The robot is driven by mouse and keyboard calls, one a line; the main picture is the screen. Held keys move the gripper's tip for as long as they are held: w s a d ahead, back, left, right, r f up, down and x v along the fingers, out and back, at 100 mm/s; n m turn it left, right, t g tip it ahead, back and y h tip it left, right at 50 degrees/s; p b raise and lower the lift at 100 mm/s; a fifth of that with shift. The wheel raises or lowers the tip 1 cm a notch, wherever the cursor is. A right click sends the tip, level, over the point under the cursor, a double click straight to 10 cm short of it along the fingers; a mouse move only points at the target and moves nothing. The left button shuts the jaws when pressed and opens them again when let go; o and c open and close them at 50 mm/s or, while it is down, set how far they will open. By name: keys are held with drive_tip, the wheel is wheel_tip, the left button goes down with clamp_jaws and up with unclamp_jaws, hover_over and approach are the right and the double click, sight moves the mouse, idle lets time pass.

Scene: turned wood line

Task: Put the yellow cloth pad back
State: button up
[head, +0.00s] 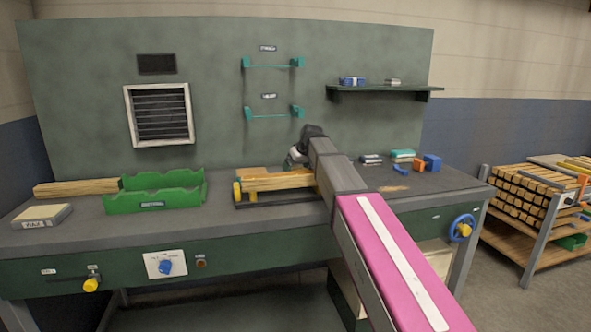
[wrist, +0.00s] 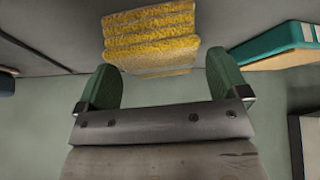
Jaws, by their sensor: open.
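The yellow cloth pad (wrist: 150,32) shows at the top centre of the wrist view, with a ribbed, rough face and a paler edge below. My gripper (wrist: 164,85) is open, its two green fingers apart with nothing between them. The pad is beyond the fingertips, slightly left of the middle of the gap, and I see no contact. In the head view my arm reaches over the bench, and its dark wrist end (head: 312,133) is above the back of the bench. The fingers are hidden there, and I cannot make out the pad.
A teal block (wrist: 275,45) is right of the pad in the wrist view. On the bench (head: 90,232) are a green cradle (head: 155,200), a wooden piece in a yellow-ended fixture (head: 238,192), and a blue block (head: 432,163). A dark shelf (head: 385,89) hangs above.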

drive_tip(key=v, duration=1)
drive_tip(key=shift+r, duration=0.35)
drive_tip(key=shift+s, duration=0.1)
